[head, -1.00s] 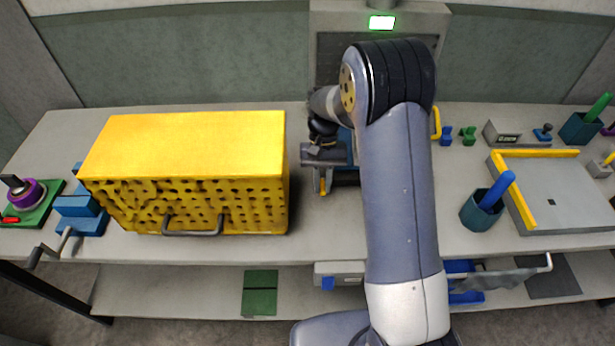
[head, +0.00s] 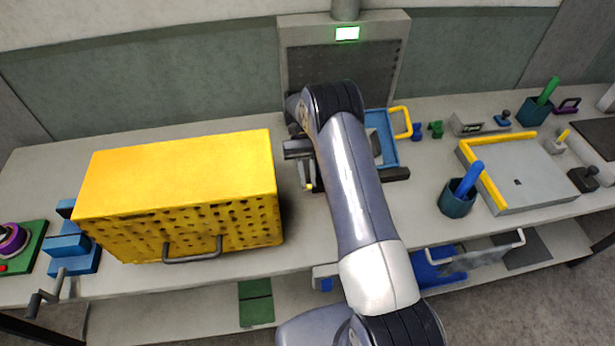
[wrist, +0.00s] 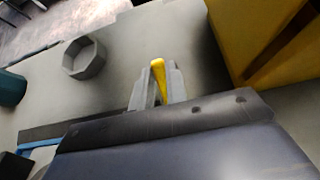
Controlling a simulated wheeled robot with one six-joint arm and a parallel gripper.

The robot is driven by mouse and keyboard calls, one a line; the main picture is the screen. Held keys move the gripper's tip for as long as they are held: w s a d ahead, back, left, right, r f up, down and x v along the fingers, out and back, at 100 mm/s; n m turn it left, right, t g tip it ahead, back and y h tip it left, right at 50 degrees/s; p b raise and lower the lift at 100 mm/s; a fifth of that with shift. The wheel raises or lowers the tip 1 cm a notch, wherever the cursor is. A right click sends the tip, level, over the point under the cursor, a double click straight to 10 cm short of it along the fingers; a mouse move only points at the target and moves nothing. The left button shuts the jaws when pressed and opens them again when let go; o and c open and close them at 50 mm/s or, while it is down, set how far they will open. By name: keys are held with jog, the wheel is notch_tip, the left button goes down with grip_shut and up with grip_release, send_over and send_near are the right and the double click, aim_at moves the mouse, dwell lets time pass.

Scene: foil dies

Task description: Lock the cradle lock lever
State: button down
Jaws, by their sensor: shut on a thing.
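The yellow lever (head: 309,187) shows as a small yellow tip at my gripper, just right of the big yellow box. In the wrist view, the yellow lever (wrist: 157,72) stands between two grey fingers. My gripper (head: 306,175) is shut on it; the fingers also show in the wrist view (wrist: 157,92). My arm hides most of what lies around the lever, including most of the cradle. A dark bar (head: 396,174) and a blue frame (head: 389,150) with a yellow handle (head: 402,122) show right of my arm.
The yellow perforated box (head: 180,190) stands close on the left. A teal cup (head: 453,204) with a blue stick and a grey plate (head: 520,175) with yellow edging stand to the right. A grey panel (head: 370,68) with a lit green display stands behind. Bench space between box and arm is narrow.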

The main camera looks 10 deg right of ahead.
dwell(0.3)
jog(key=c, duration=1.4)
grip_release()
